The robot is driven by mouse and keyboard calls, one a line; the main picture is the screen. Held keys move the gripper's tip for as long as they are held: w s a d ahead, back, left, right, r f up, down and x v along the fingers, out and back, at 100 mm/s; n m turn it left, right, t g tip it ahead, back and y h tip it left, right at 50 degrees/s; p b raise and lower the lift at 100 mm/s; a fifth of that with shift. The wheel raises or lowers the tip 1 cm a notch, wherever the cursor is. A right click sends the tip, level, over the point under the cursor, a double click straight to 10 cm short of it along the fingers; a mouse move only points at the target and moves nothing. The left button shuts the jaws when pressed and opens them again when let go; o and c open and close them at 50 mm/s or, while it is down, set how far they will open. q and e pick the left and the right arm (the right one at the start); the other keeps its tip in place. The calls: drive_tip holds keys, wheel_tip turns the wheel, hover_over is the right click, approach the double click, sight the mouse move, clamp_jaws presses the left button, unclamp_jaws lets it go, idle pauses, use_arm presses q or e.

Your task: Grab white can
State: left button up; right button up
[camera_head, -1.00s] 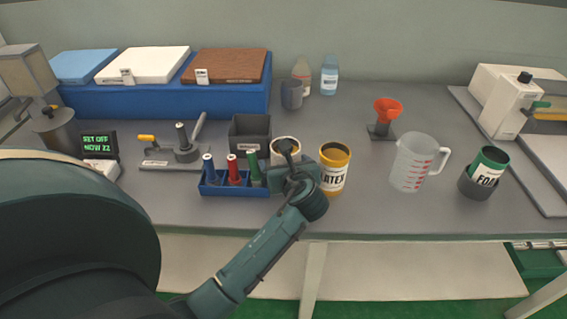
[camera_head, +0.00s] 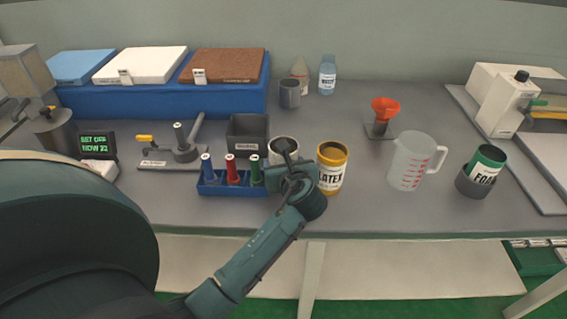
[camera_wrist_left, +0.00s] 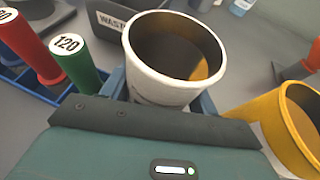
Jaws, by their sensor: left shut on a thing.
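The white can (camera_wrist_left: 150,85) is open-topped, with a dark, yellowish inside. In the left wrist view it stands between the blue fingers of my left gripper (camera_wrist_left: 160,95), which is shut on it. In the head view the can (camera_head: 284,146) shows only its upper part; my left gripper (camera_head: 290,172) hides the rest. I cannot tell whether the can touches the table. My right gripper is not in view.
The yellow LATEX can (camera_head: 331,170) stands close on the right. The blue rack (camera_head: 225,190) with blue, red and green markers is close on the left. A dark waste bin (camera_head: 247,136) is behind. A clear jug (camera_head: 408,165) stands further right.

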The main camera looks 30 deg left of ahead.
use_arm(q)
drive_tip(key=shift+r, duration=0.25)
drive_tip(key=shift+r+p, duration=0.8)
drive_tip(key=shift+r, duration=3.95)
